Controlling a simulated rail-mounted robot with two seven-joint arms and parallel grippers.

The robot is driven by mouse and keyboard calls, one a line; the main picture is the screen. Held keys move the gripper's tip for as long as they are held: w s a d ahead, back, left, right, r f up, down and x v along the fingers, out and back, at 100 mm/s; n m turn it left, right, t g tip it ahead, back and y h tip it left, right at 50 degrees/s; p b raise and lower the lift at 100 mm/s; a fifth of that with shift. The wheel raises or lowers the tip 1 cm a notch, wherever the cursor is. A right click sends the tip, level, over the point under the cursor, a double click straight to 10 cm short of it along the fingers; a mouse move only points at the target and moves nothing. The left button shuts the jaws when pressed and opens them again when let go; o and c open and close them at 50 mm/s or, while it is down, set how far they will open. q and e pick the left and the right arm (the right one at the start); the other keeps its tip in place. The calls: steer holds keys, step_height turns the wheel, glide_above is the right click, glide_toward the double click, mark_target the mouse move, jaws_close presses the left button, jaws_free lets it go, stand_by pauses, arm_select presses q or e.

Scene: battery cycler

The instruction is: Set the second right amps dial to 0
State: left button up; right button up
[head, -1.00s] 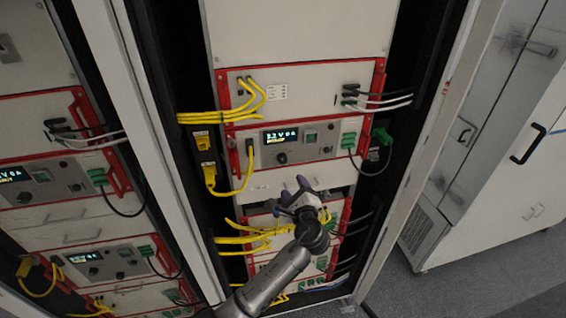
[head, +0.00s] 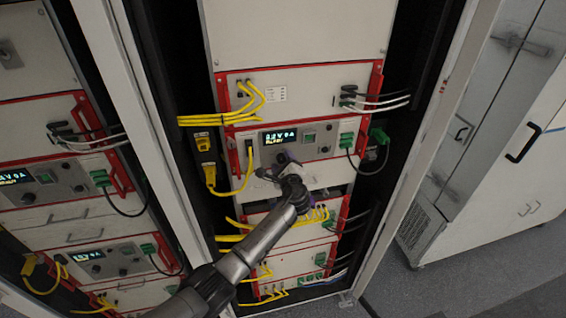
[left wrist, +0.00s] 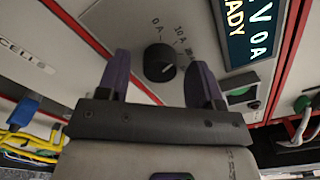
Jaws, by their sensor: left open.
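The amps dial is a round black knob (left wrist: 160,62) on a grey panel, with printed marks "0 A", "10 A" and another partly readable one around it. A small light mark shows near its lower right edge. My left gripper (left wrist: 164,82) is open, its two purple fingers apart, one on each side below the knob, with nothing between them. In the head view my left gripper (head: 272,170) is at the front of the upper cycler unit (head: 312,140) in the right rack, covering the knob below the display. My right gripper does not show.
A lit display (head: 278,137) reading "0 A" and "READY" in the wrist view sits beside the knob. Yellow cables (head: 248,168) hang left of the unit, and a green connector (head: 346,140) is at right. A red frame edges the unit. Another rack stands left.

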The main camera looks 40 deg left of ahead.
arm_select(q)
steer(key=c, duration=0.9)
steer(key=shift+f+n+b, duration=0.2)
steer(key=shift+n+b, duration=0.3)
steer(key=shift+b, duration=0.3)
steer(key=n+b, duration=0.4)
steer(key=b, duration=0.2)
steer(key=shift+r+n+b, duration=0.15)
steer(key=shift+n+b, duration=1.3)
steer(key=shift+n, duration=0.15)
steer(key=shift+r, duration=0.1)
steer(key=o, duration=0.9)
